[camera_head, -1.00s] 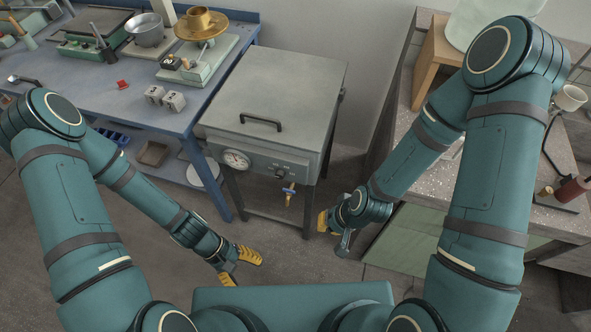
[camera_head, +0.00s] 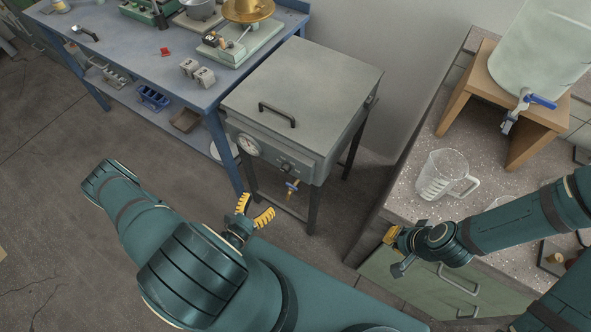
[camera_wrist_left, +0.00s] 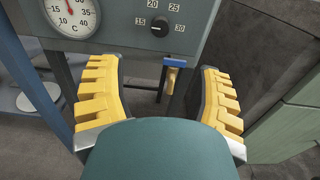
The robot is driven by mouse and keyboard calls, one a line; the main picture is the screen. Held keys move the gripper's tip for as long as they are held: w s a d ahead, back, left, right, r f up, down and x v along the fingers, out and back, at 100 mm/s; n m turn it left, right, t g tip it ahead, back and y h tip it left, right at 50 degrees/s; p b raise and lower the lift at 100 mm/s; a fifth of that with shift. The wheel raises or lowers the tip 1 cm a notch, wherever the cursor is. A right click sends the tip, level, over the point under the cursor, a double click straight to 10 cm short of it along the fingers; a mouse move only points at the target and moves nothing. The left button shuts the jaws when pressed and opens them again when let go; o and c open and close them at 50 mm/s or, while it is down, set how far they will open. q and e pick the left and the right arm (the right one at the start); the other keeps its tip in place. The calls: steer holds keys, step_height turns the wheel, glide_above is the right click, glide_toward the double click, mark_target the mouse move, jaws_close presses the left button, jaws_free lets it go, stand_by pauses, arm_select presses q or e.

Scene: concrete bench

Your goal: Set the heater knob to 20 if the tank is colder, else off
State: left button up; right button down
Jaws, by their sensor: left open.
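The grey tank (camera_head: 300,90) is a lidded box on legs. Its front panel carries a round thermometer dial (camera_head: 248,145) and a dark heater knob (camera_head: 287,168). In the left wrist view the dial (camera_wrist_left: 70,15) is marked in C and cut off at the top; I cannot read its needle surely. The knob (camera_wrist_left: 160,25) there has 15, 20, 25 and 30 around it; its pointer is unclear. My left gripper (camera_head: 254,206) is open and empty, in front of and below the panel, apart from the knob. My right gripper (camera_head: 392,240) is by the right-hand counter, its fingers unclear.
A blue tap (camera_head: 292,187) hangs under the tank's panel. A blue bench (camera_head: 150,75) with small items stands left. At right, a speckled counter (camera_head: 410,180) carries a glass jug (camera_head: 440,178) and a wooden stand with a tapped container (camera_head: 530,50).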

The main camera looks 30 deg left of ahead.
mark_target(284, 171)
arm_select(q)
steer(key=w, duration=0.9)
steer(key=w+d+b, duration=0.1)
steer(key=w, duration=0.3)
steer(key=shift+w, duration=0.25)
jaws_close()
